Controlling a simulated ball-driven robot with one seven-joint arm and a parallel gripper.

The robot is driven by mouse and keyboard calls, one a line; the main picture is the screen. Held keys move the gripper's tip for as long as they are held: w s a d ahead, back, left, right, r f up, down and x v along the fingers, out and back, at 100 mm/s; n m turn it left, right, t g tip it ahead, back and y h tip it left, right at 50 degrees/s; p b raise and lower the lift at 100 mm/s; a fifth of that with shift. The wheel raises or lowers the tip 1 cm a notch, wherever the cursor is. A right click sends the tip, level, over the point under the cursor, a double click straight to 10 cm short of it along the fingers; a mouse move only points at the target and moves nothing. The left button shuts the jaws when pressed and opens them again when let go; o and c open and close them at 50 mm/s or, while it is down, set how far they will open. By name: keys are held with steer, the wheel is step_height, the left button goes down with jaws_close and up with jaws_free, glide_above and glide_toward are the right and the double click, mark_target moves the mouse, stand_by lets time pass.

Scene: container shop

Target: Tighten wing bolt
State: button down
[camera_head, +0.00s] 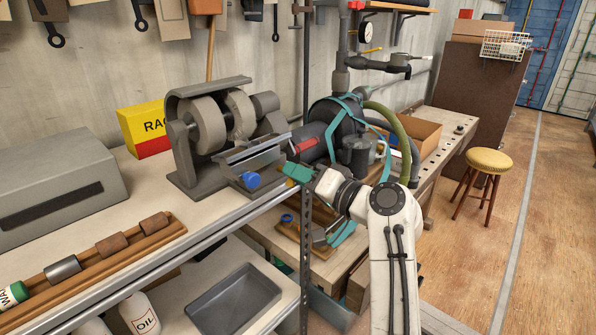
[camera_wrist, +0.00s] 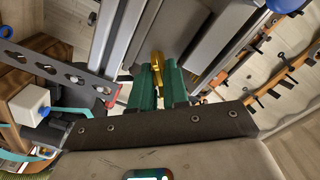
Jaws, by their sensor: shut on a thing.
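The wing bolt (camera_wrist: 157,62) is a small brass-coloured piece in the middle of the wrist view, against the underside of grey metal parts. My gripper (camera_wrist: 157,82) has two green fingers, shut on the bolt, with its brass showing between and just beyond them. In the head view, my gripper (camera_head: 297,173) is at the right front end of the grey tool rest (camera_head: 252,165) of the bench grinder (camera_head: 215,125). The bolt is hidden in the head view. The bolt's threads and seating cannot be made out.
A blue knob (camera_head: 251,181) sits on the front of the grinder's rest. A perforated steel shelf post (camera_head: 306,255) stands close below my gripper. A pump with teal straps (camera_head: 335,125) is behind my arm. A yellow stool (camera_head: 487,162) stands on open floor to the right.

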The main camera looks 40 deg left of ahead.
steer(key=m+p, duration=0.2)
steer(key=m, duration=0.2)
steer(key=shift+w+m, duration=0.1)
steer(key=shift+m, duration=0.2)
steer(key=shift+f+m+p, duration=0.15)
steer(key=shift+m+p, duration=0.75)
steer(key=shift+m, duration=0.7)
steer(key=c, duration=1.3)
jaws_free()
steer(key=shift+s+d+b, duration=0.2)
steer(key=shift+d+b, duration=0.45)
steer(key=shift+d, duration=2.1)
steer(key=shift+s+d+b, duration=0.2)
steer(key=shift+d+b, duration=0.4)
steer(key=shift+d, duration=2.1)
steer(key=shift+f, duration=0.1)
